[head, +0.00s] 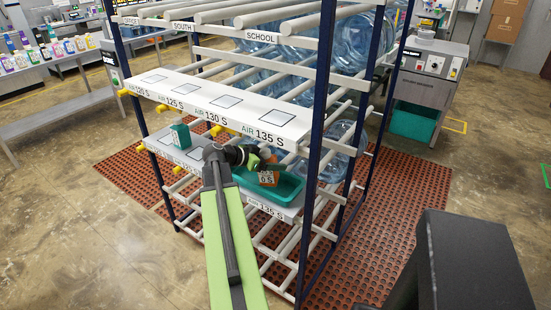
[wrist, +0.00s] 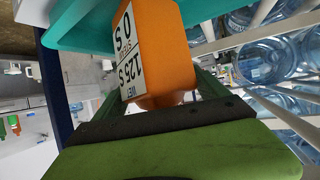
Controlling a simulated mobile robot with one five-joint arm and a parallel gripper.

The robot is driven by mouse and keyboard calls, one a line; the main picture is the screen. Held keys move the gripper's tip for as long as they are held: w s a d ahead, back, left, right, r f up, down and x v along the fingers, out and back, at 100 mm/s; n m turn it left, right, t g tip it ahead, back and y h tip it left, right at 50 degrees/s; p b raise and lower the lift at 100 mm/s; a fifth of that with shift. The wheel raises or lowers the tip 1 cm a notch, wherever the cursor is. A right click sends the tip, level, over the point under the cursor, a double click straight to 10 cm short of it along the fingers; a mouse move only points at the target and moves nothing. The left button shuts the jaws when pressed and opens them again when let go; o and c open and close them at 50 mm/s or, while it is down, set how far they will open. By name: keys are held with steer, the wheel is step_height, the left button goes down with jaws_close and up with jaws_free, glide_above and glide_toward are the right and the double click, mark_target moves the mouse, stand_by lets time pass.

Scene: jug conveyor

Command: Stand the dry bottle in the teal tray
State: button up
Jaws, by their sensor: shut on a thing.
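An orange bottle (head: 268,179) with a white label is held in my gripper (head: 264,161). In the wrist view the bottle (wrist: 170,45) sits between the fingers (wrist: 160,95), its label reading "WET 125 S" with a second line ending in "0 S". The teal tray (head: 291,193) lies on the lower shelf at its right end. In the head view the bottle is over or inside the tray; I cannot tell whether it touches the floor. The tray wall also shows in the wrist view (wrist: 88,22), close beside the bottle.
The lower shelf (head: 199,158) also carries a teal-green box (head: 180,136) at left. An upper shelf (head: 215,105) with marked squares overhangs it. A dark blue post (head: 317,110) stands right of the tray. Blue water jugs (head: 340,137) lie on the rails behind.

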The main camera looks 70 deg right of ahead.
steer(key=shift+s+d+r+t+y+p, duration=0.35)
steer(key=shift+d+r+p, duration=0.2)
steer(key=shift+p, duration=0.45)
step_height(320, 180, down, 4)
steer(key=b, duration=0.3)
steer(key=shift+r, duration=0.15)
steer(key=o, duration=1.4)
